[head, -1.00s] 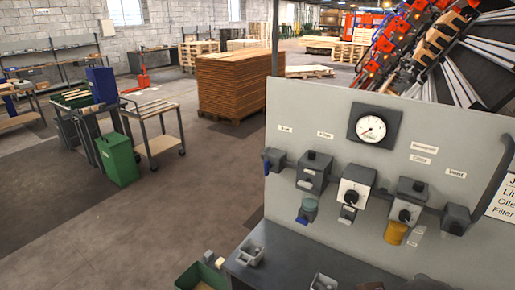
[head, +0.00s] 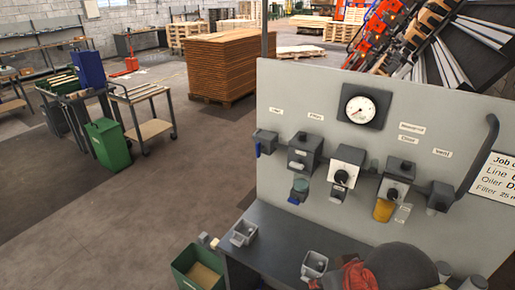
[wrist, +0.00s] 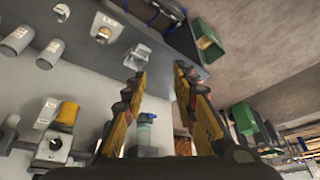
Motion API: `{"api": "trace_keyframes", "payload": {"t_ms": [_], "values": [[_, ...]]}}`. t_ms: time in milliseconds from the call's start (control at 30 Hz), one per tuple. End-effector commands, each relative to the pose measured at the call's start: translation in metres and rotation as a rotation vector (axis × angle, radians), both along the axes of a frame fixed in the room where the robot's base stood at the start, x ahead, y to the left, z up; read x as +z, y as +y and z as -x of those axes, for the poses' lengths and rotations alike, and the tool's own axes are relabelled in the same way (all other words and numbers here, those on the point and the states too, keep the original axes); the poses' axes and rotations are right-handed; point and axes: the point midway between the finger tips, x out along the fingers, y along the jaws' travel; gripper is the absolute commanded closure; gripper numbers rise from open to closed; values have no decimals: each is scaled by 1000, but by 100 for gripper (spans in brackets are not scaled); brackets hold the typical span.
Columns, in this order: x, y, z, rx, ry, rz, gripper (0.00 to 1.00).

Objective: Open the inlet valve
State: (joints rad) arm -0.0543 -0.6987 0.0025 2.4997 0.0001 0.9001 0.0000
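The inlet valve (head: 266,141) is a small dark grey block at the left end of the grey upright panel (head: 290,95). In the wrist view I cannot make out the inlet valve. My gripper (wrist: 160,75) shows there with its orange-and-black fingers apart and nothing between them. The filter's blue-green bowl (wrist: 145,128) is just beside the left finger in that view.
Right of the inlet valve are the filter (head: 304,152), regulator (head: 345,163), oiler (head: 394,183) and vent valve (head: 440,196), with a gauge (head: 360,109) above.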

Motion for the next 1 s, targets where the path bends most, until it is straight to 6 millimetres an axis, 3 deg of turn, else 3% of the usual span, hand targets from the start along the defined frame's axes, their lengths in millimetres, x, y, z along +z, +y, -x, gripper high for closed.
{"api": "trace_keyframes", "payload": {"t_ms": [233,367,567,800,1000], "values": [[-26,47,-26,114,211,-10,72],[-35,88,-59,147,242,-62,72],[-52,164,-132,173,192,-163,72],[-79,257,-239,140,14,-269,72],[-102,306,-340,29,-238,-290,72]]}}
